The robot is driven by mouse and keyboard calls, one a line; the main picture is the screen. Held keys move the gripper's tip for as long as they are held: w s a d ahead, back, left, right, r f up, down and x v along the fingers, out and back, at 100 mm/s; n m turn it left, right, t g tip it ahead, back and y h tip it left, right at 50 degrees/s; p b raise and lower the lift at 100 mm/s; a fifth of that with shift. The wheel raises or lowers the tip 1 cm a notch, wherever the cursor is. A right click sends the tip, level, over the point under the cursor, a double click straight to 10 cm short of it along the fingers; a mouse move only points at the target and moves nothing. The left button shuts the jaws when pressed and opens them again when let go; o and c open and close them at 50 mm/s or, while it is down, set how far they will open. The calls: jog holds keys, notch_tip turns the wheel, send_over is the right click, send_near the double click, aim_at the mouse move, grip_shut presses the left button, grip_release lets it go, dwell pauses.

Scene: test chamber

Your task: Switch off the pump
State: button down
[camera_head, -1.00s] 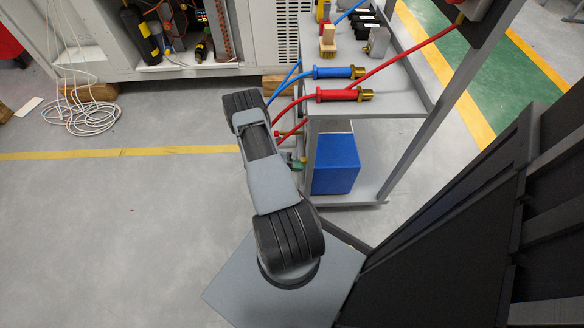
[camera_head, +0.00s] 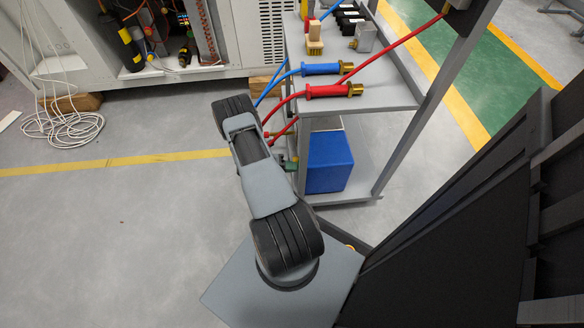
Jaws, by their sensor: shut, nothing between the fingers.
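I cannot make out for sure which thing is the pump or where its switch is. A grey cart (camera_head: 385,95) stands ahead, with a blue box (camera_head: 328,162) on its lower shelf. My arm reaches forward beside the cart's left side. My gripper does not show; only the upper arm links are in view.
A blue-gripped hose (camera_head: 322,69) and a red-gripped hose (camera_head: 327,91) lie on the cart's top, near a wooden-handled brush (camera_head: 314,42). An open cabinet (camera_head: 150,45) stands behind. A coiled white cable (camera_head: 62,125) lies on the floor.

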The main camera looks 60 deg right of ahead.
jog(key=w+a+f, duration=0.2)
jog(key=w+a, duration=0.6)
jog(key=w, duration=0.2)
jog(key=shift+w+a+f, duration=0.25)
jog(key=shift+w+f, duration=0.05)
jog(key=shift+f, duration=0.05)
